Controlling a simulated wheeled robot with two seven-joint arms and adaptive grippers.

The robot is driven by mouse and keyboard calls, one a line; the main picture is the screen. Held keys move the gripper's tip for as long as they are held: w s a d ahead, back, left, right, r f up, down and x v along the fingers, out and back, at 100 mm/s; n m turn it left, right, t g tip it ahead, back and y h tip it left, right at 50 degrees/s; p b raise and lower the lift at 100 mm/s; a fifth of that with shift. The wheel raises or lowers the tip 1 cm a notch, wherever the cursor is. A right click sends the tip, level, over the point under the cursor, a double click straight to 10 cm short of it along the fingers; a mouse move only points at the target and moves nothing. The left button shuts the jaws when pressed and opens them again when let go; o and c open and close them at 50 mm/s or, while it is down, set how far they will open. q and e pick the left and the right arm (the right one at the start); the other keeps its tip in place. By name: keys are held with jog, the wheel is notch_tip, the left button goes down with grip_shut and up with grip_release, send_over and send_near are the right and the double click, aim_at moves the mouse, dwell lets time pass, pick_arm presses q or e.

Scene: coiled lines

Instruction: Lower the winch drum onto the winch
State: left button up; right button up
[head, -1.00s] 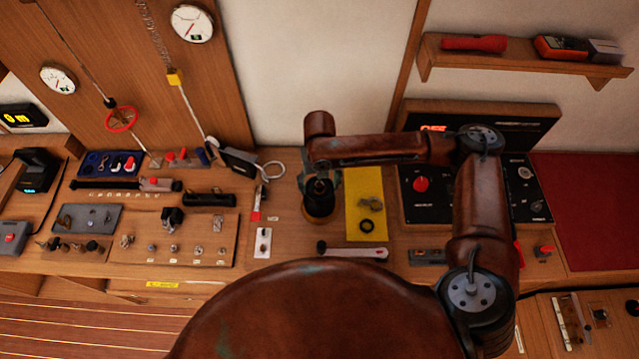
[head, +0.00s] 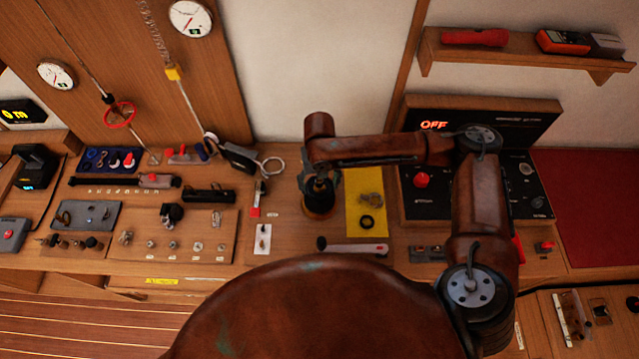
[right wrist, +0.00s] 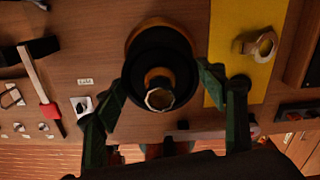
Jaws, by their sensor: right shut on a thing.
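The winch drum (head: 318,187) is a black cylinder between the fingers of my right gripper (head: 319,182). In the right wrist view the drum (right wrist: 138,72) is a dark ring with a copper-coloured spindle and a pale hexagonal tip (right wrist: 160,99) in its middle. The green fingers of my right gripper (right wrist: 161,84) flank it and are shut on it. The winch (head: 320,213) is below the drum; its brown rim (right wrist: 160,24) shows past the drum. The drum looks upright and roughly centred over it. I cannot tell whether a gap remains between them. My left gripper is not in view.
A black control panel (head: 430,207) stands farther right. A small white switch plate (head: 263,240) is to the left.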

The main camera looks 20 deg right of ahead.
jog(key=o, duration=1.3)
jog(key=o, duration=0.6)
jog(key=shift+c, duration=0.2)
notch_tip(320, 180, up, 5)
jog(key=p, duration=0.5)
jog(key=shift+p, duration=0.35)
